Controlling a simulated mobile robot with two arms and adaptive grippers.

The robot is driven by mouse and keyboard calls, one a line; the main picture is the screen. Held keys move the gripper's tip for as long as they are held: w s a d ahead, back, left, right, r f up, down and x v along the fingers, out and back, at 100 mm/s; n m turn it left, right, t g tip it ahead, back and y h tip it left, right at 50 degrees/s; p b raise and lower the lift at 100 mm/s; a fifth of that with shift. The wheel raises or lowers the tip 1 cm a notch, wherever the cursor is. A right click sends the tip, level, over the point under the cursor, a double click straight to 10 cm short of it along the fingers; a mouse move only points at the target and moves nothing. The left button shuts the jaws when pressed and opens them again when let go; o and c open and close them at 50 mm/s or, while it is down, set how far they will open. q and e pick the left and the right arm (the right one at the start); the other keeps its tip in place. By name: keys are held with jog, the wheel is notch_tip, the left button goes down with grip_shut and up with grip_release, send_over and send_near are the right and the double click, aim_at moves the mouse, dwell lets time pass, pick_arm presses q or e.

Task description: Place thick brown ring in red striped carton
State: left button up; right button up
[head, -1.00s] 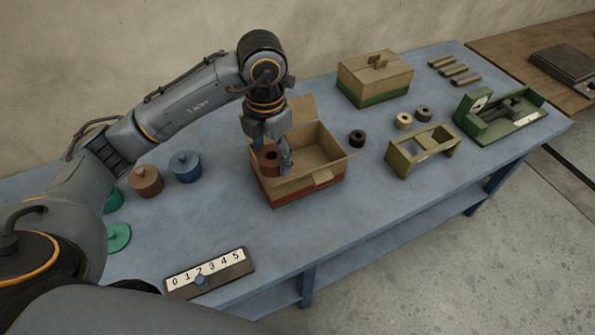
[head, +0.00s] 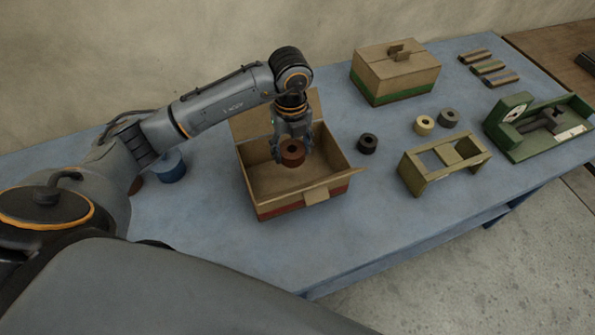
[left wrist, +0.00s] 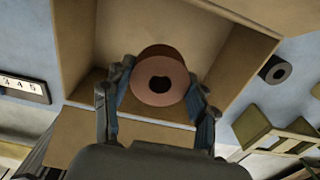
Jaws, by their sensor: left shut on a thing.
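The thick brown ring (head: 292,152) is held between the fingers of my left gripper (head: 292,150), over the open red striped carton (head: 303,209). In the left wrist view the ring (left wrist: 160,82) sits between the two fingers (left wrist: 158,105), with its hole facing the camera and the carton floor behind it. The carton's flaps are open and a red band runs along its base. Whether the ring touches the carton floor I cannot tell. My right gripper is not in view.
A closed green striped carton (head: 396,73) stands behind to the right. A black ring (head: 368,143), a cream ring (head: 424,125) and a grey ring (head: 448,118) lie right of the open carton, near a wooden frame (head: 444,160) and a green device (head: 538,125). A blue lidded pot (head: 171,167) stands left.

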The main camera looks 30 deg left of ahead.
pick_arm(q)
jog(key=p, duration=0.1)
send_over(293, 179)
jog(key=f, duration=0.4)
jog(key=shift+s+f, duration=0.2)
jog(key=shift+f, duration=0.45)
notch_tip(293, 179, down, 4)
jog(key=shift+r+p, duration=0.2)
jog(key=shift+p, duration=0.2)
jog(key=shift+w+f, duration=0.1)
jog(key=shift+f, duration=0.25)
jog(key=o, duration=1.2)
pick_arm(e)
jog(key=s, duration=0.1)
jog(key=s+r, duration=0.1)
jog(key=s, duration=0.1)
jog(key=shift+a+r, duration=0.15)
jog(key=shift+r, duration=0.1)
